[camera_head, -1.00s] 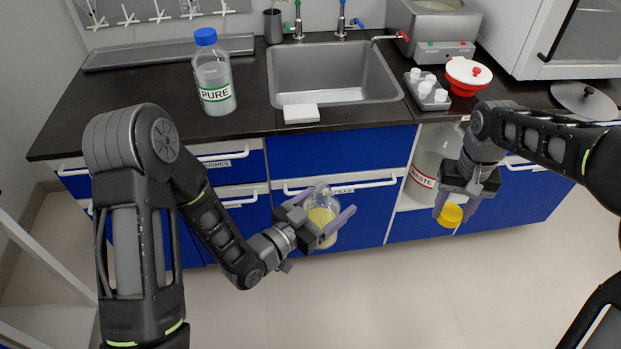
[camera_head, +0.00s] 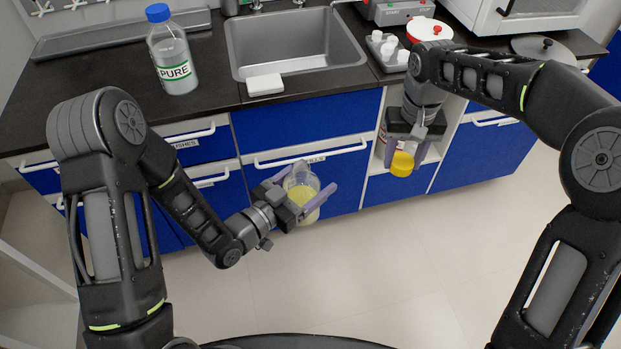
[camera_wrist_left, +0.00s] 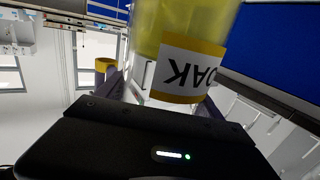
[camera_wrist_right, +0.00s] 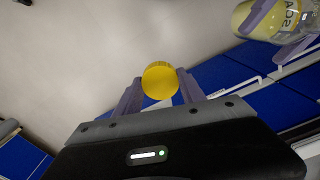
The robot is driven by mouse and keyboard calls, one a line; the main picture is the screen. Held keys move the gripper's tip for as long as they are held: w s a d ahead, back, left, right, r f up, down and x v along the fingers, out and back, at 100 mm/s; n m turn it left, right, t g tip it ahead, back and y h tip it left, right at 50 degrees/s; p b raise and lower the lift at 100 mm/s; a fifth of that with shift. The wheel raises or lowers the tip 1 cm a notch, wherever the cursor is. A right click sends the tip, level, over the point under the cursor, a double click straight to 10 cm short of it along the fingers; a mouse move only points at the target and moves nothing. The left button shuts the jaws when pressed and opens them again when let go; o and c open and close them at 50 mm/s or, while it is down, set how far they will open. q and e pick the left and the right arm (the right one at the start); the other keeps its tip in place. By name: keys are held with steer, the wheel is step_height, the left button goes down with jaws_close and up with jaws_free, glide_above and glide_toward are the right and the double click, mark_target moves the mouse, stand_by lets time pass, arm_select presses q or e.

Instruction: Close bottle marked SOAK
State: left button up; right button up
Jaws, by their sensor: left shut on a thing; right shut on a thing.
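The bottle marked SOAK (camera_head: 300,188) is a clear bottle with yellow liquid, held in front of the blue drawers. My left gripper (camera_head: 314,198) is shut around its body. In the left wrist view the bottle (camera_wrist_left: 190,30) shows part of its label, with a yellow band. The bottle also shows in the right wrist view (camera_wrist_right: 272,18), with an open, uncapped mouth end out of clear sight. My right gripper (camera_head: 404,160) is shut on a yellow cap (camera_head: 402,164), pointing down to the right of the bottle and apart from it. The cap also shows in the right wrist view (camera_wrist_right: 160,80).
A PURE bottle (camera_head: 172,55) with a blue cap stands on the dark counter left of the sink (camera_head: 290,45). A white block (camera_head: 265,85) lies at the counter edge. Blue drawers (camera_head: 300,130) with white handles stand behind both grippers. The floor in front is clear.

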steer(key=s+a+r+n, duration=0.1)
steer(key=a+r, duration=0.5)
steer(key=a, duration=0.6)
step_height(320, 180, up, 4)
steer(key=n, duration=0.2)
glide_above(301, 168)
steer(key=shift+f, duration=0.1)
steer(key=shift+f, duration=1.95)
steer(key=shift+f, duration=0.85)
steer(key=shift+f, duration=0.6)
steer(key=shift+m, duration=0.3)
